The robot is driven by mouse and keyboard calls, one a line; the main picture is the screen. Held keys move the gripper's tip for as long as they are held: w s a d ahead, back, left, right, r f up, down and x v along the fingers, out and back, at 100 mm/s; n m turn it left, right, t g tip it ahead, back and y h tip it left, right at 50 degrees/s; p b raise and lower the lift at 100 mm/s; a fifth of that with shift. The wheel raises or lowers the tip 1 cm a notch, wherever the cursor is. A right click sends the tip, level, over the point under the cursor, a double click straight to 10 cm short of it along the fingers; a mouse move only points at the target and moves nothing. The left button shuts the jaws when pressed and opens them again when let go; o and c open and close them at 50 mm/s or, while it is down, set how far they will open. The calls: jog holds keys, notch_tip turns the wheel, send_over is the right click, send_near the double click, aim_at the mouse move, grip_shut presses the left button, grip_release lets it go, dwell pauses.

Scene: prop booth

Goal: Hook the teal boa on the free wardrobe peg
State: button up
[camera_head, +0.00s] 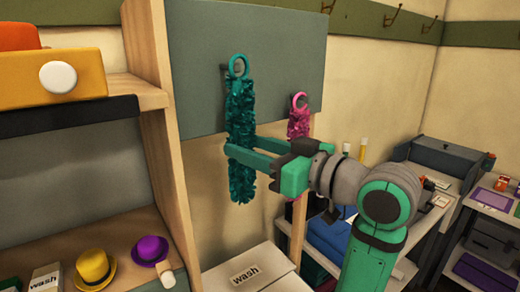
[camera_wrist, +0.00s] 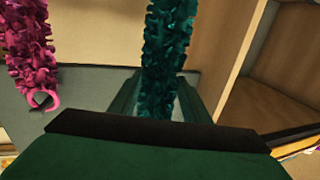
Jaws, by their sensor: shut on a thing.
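The teal boa (camera_head: 240,105) hangs upright in front of the grey-green board (camera_head: 200,35), with its teal ring (camera_head: 239,66) at the top. My gripper (camera_head: 240,150) reaches in from the right and is shut on the boa's lower half. In the wrist view the teal boa (camera_wrist: 167,45) runs between my fingers. I cannot tell whether its ring is around a peg or just in front of the board. The pink boa (camera_head: 299,122) hangs to the right by its pink ring (camera_head: 299,101); it also shows at the left of the wrist view (camera_wrist: 28,45).
A wooden shelf unit (camera_head: 160,130) stands close on the left, with a yellow hat (camera_head: 94,268) and a purple hat (camera_head: 150,249). A box marked "wash" (camera_head: 250,272) sits below the boa. Wall hooks (camera_head: 393,15) are high at the back.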

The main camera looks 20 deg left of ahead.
jog(key=shift+x, duration=1.15)
jog(key=shift+w+a+f, duration=0.4)
jog(key=shift+w+f, duration=0.15)
